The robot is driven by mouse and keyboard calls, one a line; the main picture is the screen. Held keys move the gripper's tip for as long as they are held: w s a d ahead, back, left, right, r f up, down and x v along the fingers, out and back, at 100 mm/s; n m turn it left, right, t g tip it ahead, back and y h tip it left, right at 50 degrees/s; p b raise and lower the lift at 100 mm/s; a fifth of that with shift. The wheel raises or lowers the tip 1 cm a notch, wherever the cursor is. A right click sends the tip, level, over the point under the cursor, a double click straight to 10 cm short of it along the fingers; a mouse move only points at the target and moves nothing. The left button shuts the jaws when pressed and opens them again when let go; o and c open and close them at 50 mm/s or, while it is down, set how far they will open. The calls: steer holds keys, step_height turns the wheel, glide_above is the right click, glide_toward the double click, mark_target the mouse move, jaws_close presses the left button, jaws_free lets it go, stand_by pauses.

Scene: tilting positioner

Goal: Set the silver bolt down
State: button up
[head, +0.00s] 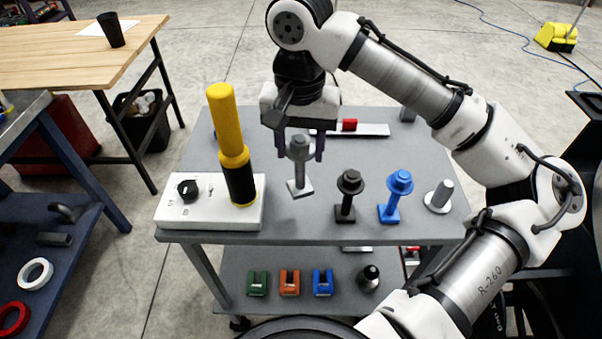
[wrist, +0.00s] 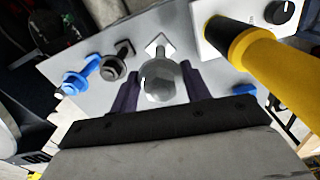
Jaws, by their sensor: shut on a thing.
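The silver bolt (head: 299,168) is upright in my gripper (head: 302,150), with its head up and its square foot down. It also shows in the wrist view (wrist: 163,83), its head between the two dark fingers (wrist: 163,90). My gripper is shut on the bolt near its head, over the grey cart top (head: 375,218). I cannot tell whether the foot touches the cart top. A black bolt (head: 347,193) and a blue bolt (head: 396,194) stand upright to the right of the silver one.
A yellow-and-black cylinder (head: 230,140) stands tall at the white control box (head: 184,212), close on the left. A grey peg on a round base (head: 441,195) stands at the right. Coloured blocks (head: 290,283) sit on the lower shelf.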

mark_target(300, 186)
step_height(300, 186, down, 8)
steer(key=shift+f, duration=0.1)
stand_by(0.4)
steer(key=shift+f, duration=0.1)
steer(key=o, duration=1.4)
step_height(300, 186, up, 12)
steer(key=shift+r+b, duration=0.15)
steer(key=shift+b, duration=0.3)
steer(key=shift+s, duration=0.1)
